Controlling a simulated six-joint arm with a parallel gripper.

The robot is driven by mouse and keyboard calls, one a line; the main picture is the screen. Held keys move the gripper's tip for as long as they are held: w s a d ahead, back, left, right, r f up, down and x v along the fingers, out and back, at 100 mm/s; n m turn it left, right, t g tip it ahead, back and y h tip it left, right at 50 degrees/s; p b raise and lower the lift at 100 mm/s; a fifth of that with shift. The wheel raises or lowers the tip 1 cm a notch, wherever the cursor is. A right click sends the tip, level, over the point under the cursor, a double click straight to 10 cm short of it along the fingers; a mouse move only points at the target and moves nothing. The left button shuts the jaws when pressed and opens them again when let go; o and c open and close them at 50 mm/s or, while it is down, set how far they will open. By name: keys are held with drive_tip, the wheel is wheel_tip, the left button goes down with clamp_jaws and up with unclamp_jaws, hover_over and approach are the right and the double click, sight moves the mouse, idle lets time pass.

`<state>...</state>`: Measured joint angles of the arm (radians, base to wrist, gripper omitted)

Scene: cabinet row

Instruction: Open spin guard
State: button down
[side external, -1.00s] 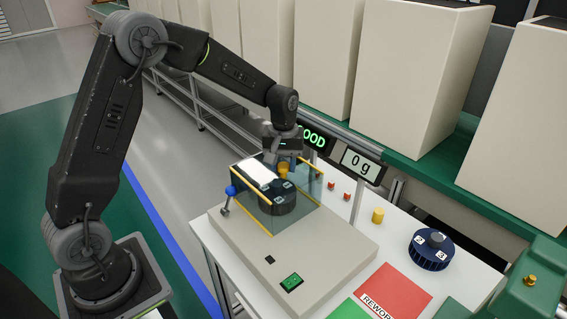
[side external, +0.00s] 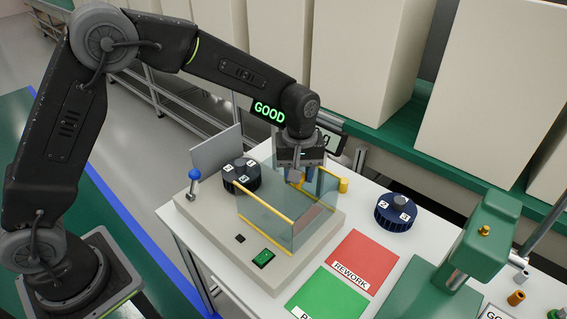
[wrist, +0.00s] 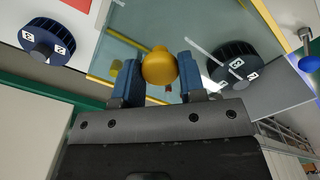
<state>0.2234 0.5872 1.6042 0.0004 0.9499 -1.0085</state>
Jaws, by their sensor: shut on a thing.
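The spin guard (side external: 268,219) is a clear, bluish cover with yellow edge strips on the beige machine base (side external: 205,232). It stands toward the right of the base. A dark slotted rotor (side external: 240,174) with white number labels sits on the base at the guard's left end, largely clear of it. In the wrist view the rotor (wrist: 233,66) shows right of the jaws. My gripper (wrist: 160,72) has its blue fingers shut on the guard's rounded yellow knob (wrist: 159,65). In the side view my gripper (side external: 304,172) is at the guard's far side, hiding most of the knob.
A grey upright plate (side external: 217,149) and a blue-knobbed lever (side external: 194,182) stand at the base's left. A second rotor (side external: 396,211) lies on the white table, near a red REWORK mat (side external: 352,262) and a green mat (side external: 325,297). A green machine (side external: 478,240) stands right.

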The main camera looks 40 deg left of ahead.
drive_tip(key=shift+d, duration=0.35)
drive_tip(key=c, duration=0.7)
unclamp_jaws()
wheel_tip(320, 180, up, 14)
drive_tip(key=shift+f, duration=0.1)
